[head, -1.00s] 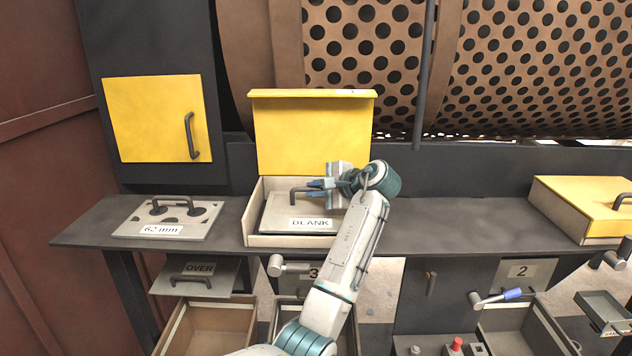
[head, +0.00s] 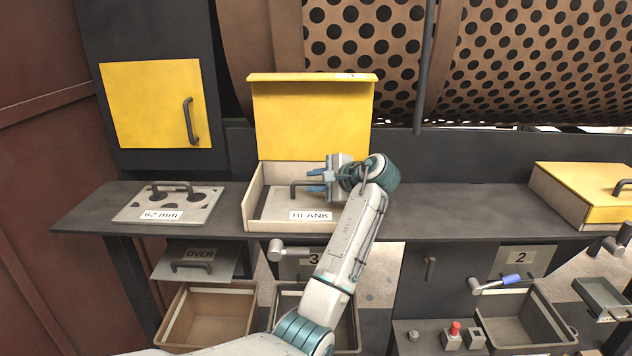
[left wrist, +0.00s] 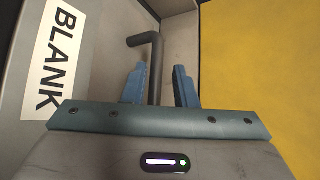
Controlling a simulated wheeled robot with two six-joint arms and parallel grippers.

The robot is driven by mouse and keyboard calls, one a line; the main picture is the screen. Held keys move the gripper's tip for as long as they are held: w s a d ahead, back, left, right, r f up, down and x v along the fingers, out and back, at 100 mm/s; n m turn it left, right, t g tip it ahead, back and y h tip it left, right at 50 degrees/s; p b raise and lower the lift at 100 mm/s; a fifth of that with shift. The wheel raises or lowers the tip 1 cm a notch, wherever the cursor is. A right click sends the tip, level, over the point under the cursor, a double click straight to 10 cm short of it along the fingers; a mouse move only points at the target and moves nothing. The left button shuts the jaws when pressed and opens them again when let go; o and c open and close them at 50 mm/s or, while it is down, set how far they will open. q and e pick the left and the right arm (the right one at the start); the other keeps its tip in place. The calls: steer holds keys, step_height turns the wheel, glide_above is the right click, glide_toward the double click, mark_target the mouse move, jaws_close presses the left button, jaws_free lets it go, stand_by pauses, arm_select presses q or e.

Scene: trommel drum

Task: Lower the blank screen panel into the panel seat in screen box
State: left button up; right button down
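The blank screen panel (head: 278,203), a grey plate with a BLANK label and a dark bar handle, lies inside the open screen box (head: 252,212). It looks low and roughly flat, but the seat beneath it is hidden, so I cannot tell how fully it rests there. The panel also shows in the left wrist view (left wrist: 95,62). My left gripper (head: 317,181) is at the handle from the right, its blue fingers apart. In the left wrist view the handle (left wrist: 155,65) stands between the spread fingertips, with a gap to the right finger. My right gripper is out of view.
The box's yellow lid (head: 312,120) stands open behind. A 62 mm panel (head: 168,205) lies on the dark bench (head: 445,205) to the left. A shut yellow-lidded box (head: 585,195) stands at the right. The bench between the boxes is clear.

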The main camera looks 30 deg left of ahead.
arm_select(q)
steer(key=shift+o, duration=0.9)
steer(key=shift+d, duration=0.25)
steer(key=b+v, duration=0.4)
steer(key=v, duration=0.6)
steer(key=shift+s, duration=0.1)
steer(key=shift+d+r, duration=0.15)
steer(key=shift+r, duration=0.05)
